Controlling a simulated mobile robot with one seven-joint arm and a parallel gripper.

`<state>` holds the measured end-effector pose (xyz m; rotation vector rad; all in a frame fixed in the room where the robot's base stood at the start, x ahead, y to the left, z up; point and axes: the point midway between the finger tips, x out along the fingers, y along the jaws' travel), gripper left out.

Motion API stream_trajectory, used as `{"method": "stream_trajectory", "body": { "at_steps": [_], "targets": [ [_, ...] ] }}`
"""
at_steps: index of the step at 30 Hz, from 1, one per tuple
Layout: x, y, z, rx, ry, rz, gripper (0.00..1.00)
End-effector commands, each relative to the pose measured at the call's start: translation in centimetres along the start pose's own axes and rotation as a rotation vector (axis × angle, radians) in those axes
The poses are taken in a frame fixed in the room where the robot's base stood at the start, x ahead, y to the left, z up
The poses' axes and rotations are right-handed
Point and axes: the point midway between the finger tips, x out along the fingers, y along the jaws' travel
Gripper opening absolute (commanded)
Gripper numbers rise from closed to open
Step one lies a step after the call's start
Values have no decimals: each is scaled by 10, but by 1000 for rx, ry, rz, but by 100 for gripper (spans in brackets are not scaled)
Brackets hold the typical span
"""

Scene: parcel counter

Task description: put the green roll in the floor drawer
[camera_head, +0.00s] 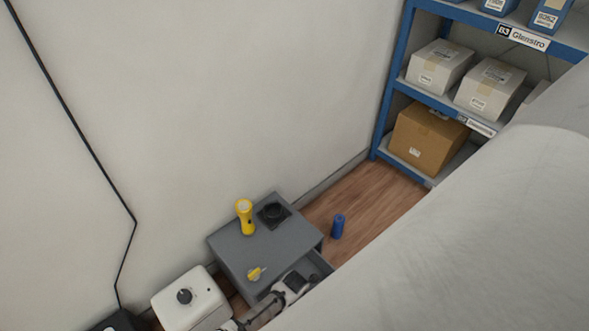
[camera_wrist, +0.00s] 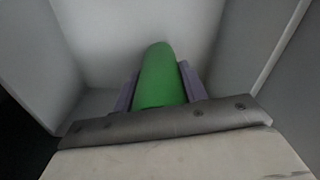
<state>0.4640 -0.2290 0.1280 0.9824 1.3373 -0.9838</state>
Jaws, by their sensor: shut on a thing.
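The green roll (camera_wrist: 160,75) is upright in the wrist view, between the two purple fingers of my gripper (camera_wrist: 159,84). My gripper is shut on it. Pale walls stand around the roll, and a light surface lies beyond it; this looks like the inside of the floor drawer (camera_wrist: 100,103). In the head view the drawer (camera_head: 319,264) is pulled out of a grey cabinet. My gripper (camera_head: 290,287) is at the drawer opening there, and the roll is hidden. I cannot tell whether the roll touches the drawer bottom.
On the grey cabinet (camera_head: 232,258) stand a yellow flashlight (camera_head: 245,217), a black item (camera_head: 273,213) and a small yellow-and-white item (camera_head: 256,273). A blue cylinder (camera_head: 338,226) stands on the floor to the right. A white box with a knob (camera_head: 190,303) is at left. Shelves hold boxes (camera_head: 427,138).

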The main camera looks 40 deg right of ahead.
Motion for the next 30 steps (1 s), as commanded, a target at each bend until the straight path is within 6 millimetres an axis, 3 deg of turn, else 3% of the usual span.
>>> {"method": "stream_trajectory", "body": {
  "at_steps": [4,5,9,21,30],
  "targets": [
    [5,0,0,0,0,0,16],
    [4,0,0,0,0,0,45],
    [3,0,0,0,0,0,63],
    [-4,0,0,0,0,0,64],
    [-65,0,0,1,-3,0,64]
  ]
}}
